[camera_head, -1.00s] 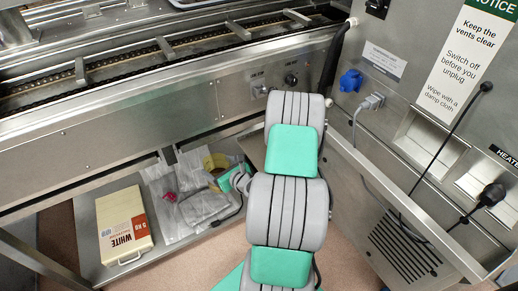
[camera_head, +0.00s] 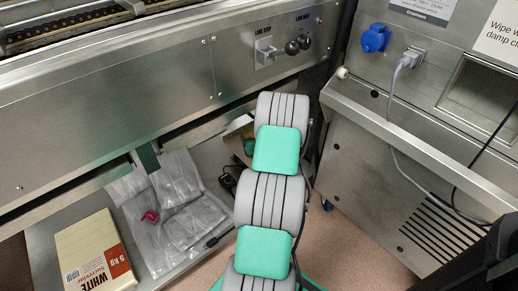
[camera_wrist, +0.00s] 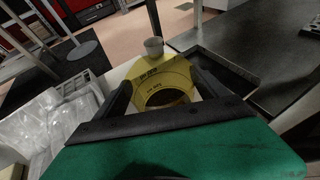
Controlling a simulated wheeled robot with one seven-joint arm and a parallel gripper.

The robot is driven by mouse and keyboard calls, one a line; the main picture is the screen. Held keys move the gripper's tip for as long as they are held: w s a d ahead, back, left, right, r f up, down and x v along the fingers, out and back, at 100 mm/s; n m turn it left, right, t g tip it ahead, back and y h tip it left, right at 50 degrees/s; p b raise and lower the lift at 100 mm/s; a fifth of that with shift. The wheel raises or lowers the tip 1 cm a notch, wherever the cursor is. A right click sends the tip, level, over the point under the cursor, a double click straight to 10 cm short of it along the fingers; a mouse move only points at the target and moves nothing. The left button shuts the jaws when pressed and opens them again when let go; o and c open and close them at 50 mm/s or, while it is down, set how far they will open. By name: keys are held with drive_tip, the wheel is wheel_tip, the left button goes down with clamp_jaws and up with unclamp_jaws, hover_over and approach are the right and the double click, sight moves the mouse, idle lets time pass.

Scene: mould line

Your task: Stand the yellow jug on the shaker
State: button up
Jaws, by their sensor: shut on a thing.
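In the head view my arm hides the gripper, and I cannot make out the jug there. I cannot pick out the shaker for certain in either view.
A steel panel with knobs (camera_head: 300,44) stands behind. A steel cabinet with a rail (camera_head: 410,150) is at the right. The wrist view shows a dark-edged metal surface (camera_wrist: 255,50).

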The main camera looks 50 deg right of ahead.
drive_tip(key=d+f, duration=0.1)
drive_tip(key=f, duration=0.1)
drive_tip(key=d+f+b, duration=0.1)
drive_tip(key=d, duration=0.1)
drive_tip(key=w+d+f+b, duration=0.1)
drive_tip(key=f, duration=0.1)
drive_tip(key=shift+d+f, duration=0.15)
drive_tip(key=shift+f, duration=0.15)
wheel_tip(320, 180, down, 3)
drive_tip(key=shift+d+f+b, duration=0.1)
drive_tip(key=shift+d+b, duration=0.05)
drive_tip(key=shift+b, duration=0.6)
drive_tip(key=o, duration=2)
drive_tip(key=shift+f, duration=0.1)
